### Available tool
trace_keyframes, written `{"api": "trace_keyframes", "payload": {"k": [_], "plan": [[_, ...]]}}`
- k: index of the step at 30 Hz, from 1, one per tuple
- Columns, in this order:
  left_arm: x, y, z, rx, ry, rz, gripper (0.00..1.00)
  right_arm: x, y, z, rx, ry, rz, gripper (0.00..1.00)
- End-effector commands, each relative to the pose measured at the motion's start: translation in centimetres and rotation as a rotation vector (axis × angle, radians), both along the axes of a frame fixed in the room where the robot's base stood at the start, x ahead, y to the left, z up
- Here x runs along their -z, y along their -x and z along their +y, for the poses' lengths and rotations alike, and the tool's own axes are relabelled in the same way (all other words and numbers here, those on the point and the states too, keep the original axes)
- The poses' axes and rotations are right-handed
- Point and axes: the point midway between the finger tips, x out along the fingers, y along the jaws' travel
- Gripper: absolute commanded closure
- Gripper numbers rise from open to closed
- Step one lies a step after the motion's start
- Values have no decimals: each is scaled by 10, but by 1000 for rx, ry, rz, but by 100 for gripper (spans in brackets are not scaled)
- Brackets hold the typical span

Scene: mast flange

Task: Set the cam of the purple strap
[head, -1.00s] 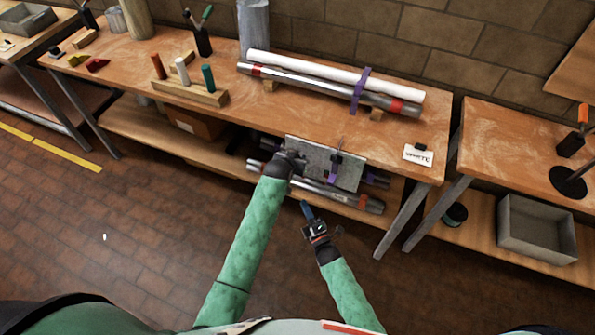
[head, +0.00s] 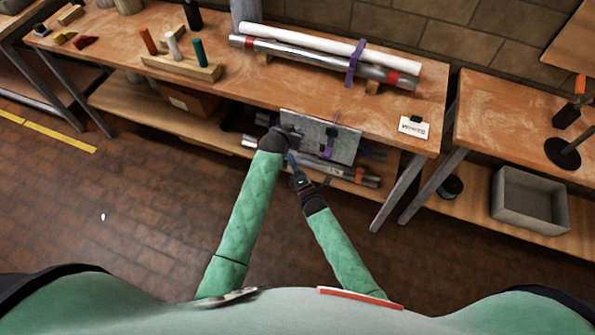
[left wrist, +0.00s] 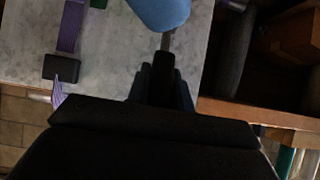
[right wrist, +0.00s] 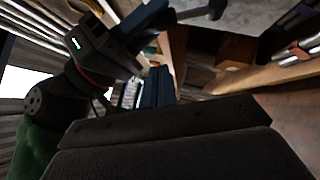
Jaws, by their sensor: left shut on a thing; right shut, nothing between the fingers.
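A grey slab (head: 300,120) stands upright at the bench front, below the tabletop. A purple strap (head: 327,154) with a black buckle (head: 331,133) lies on its face. The left wrist view shows this strap (left wrist: 70,28), its black block (left wrist: 62,67) and a loose purple end (left wrist: 66,95). My left gripper (head: 297,136) is by the slab's left part, shut on a thin grey stem (left wrist: 166,42) with a rounded blue end (left wrist: 160,10). I cannot tell whether the stem joins the slab. My right gripper (head: 291,160) is shut and empty, just below the left one.
Another purple strap (head: 354,63) wraps a white tube (head: 320,42) and a metal tube on the bench (head: 250,97). More tubes (head: 350,177) lie on the shelf below, partly behind the slab. A grey bin (head: 530,200) stands at right.

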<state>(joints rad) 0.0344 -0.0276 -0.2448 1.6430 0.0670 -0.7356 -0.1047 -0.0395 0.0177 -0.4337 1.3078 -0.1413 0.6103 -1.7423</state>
Motion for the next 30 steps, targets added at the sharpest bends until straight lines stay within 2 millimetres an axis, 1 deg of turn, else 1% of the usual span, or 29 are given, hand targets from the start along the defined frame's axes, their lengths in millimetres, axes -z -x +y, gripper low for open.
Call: {"api": "trace_keyframes", "payload": {"k": [1,3,6,12,16,26,30], "plan": [[-2,-1,0,-1,1,-4,100,-4,-9,5,-1,-1,-2,100],[-2,-1,0,-1,1,-4,100,-6,-18,10,0,0,0,100],[-2,-1,0,-1,1,-4,100,-12,-31,4,0,1,0,100],[-2,-1,0,-1,1,-4,100,-20,-46,-1,-1,0,0,100],[-2,-1,0,-1,1,-4,100,-21,-50,-2,-1,1,1,100],[-2,-1,0,-1,0,-3,100,-22,-51,-3,0,0,2,100],[-2,-1,0,-1,1,-4,100,-26,-56,-4,0,-8,24,100]]}}
